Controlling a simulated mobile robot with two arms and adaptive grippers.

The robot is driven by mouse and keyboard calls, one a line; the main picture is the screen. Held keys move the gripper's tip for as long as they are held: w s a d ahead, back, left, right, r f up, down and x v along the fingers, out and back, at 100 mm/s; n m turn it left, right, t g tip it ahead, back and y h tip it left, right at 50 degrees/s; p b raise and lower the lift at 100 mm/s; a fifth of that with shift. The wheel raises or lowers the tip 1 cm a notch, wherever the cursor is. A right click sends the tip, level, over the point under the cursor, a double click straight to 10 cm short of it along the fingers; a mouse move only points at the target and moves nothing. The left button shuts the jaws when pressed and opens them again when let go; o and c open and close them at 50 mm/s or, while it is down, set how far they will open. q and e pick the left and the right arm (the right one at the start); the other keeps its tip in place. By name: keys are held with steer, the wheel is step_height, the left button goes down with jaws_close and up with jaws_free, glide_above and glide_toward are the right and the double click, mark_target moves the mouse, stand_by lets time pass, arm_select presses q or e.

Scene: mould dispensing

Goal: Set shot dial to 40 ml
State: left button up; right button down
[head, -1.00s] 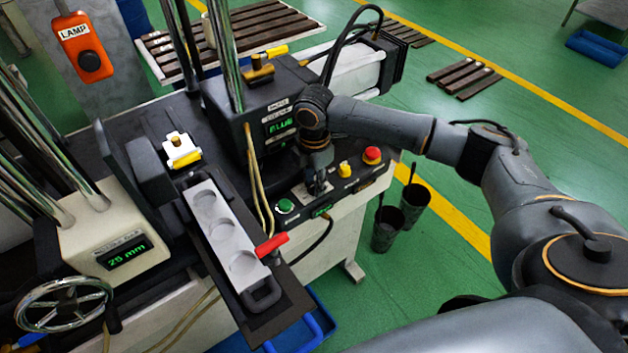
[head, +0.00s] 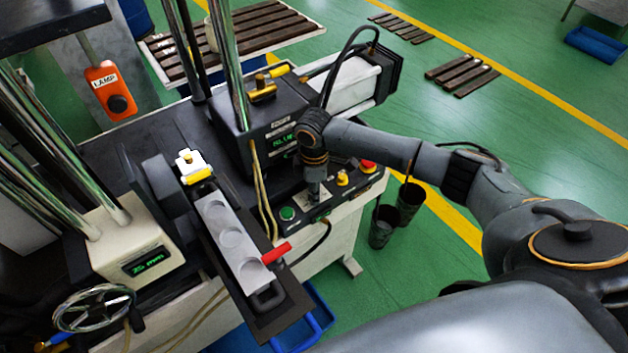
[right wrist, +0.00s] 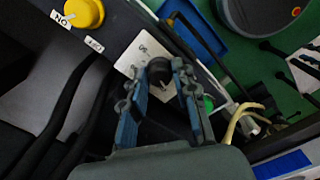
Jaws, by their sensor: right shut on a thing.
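The shot dial (right wrist: 160,72) is a dark round knob with a pale pointer mark on a white scale plate (right wrist: 135,56) in the right wrist view. My right gripper (right wrist: 168,82) has its two fingers around the dial and is shut on it. In the head view my right gripper (head: 315,192) reaches down onto the control panel, and its fingers hide most of the dial. The scale numbers are too small to read. A small green display sits in front of the dial but is not legible. My left gripper is not in view.
On the panel are a green button (head: 287,213), a yellow knob (head: 342,179) and a red button (head: 367,166). A tray with round cavities (head: 215,212) and a red handle (head: 276,253) lie to the left. An orange lamp box (head: 110,90) hangs at upper left.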

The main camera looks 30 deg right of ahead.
steer(key=m+p, duration=0.5)
steer(key=shift+a+r+m, duration=0.1)
steer(key=shift+r+m, duration=0.1)
steer(key=shift+m, duration=0.1)
steer(key=m+p, duration=0.2)
steer(key=shift+f+m, duration=0.1)
steer(key=shift+m, duration=0.3)
steer(key=m, duration=0.2)
steer(key=shift+f+m, duration=0.1)
steer(key=shift+m, duration=0.2)
steer(key=m, duration=0.4)
steer(key=shift+m, duration=0.3)
steer(key=m, duration=0.4)
steer(key=shift+m, duration=1.9)
steer(key=c, duration=1.3)
jaws_free()
